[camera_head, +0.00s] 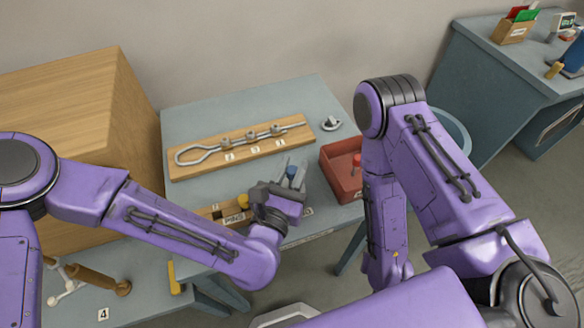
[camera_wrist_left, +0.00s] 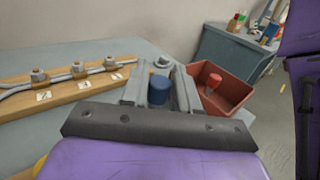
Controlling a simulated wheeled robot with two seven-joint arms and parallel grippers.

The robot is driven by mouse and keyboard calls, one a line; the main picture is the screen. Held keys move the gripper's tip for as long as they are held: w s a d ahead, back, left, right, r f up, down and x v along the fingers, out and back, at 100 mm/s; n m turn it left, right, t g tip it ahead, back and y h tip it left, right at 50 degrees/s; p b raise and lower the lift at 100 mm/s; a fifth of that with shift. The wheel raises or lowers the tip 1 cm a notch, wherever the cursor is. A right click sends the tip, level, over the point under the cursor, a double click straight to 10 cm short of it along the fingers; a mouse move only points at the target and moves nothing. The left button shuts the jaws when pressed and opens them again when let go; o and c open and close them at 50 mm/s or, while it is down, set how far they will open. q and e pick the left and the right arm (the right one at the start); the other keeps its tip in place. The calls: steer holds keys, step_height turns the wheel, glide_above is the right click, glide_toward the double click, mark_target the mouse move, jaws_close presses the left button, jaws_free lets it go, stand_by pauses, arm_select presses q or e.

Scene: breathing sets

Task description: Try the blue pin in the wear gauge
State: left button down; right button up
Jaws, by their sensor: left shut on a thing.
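My left gripper (camera_head: 291,168) is over the front part of the grey-blue table, shut on the blue pin (camera_head: 291,173). In the left wrist view the blue pin (camera_wrist_left: 158,90) stands between the two grey fingers (camera_wrist_left: 160,86). Its lower end is hidden. A wooden block labelled PINS (camera_head: 212,211) lies left of the gripper, with a yellow pin (camera_head: 243,201) at its right end. I cannot make out the wear gauge with certainty. My right gripper is not in view; only my right arm shows.
A wooden board (camera_head: 240,148) at the back carries a bent metal rod with nuts and number labels. A red tray (camera_head: 345,186) with a red pin (camera_head: 357,160) stands to the right. A small metal part (camera_head: 330,123) lies behind it. A large wooden box (camera_head: 85,140) stands left.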

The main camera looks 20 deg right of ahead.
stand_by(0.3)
arm_select(q)
steer(key=shift+r+p, duration=1.55)
steer(key=shift+r, duration=0.65)
steer(key=shift+f, duration=0.1)
steer(key=shift+f+b, duration=1.65)
steer(key=shift+b, duration=0.2)
steer(key=shift+f+b, duration=0.45)
steer(key=shift+r+p, duration=1.55)
steer(key=shift+r, duration=0.6)
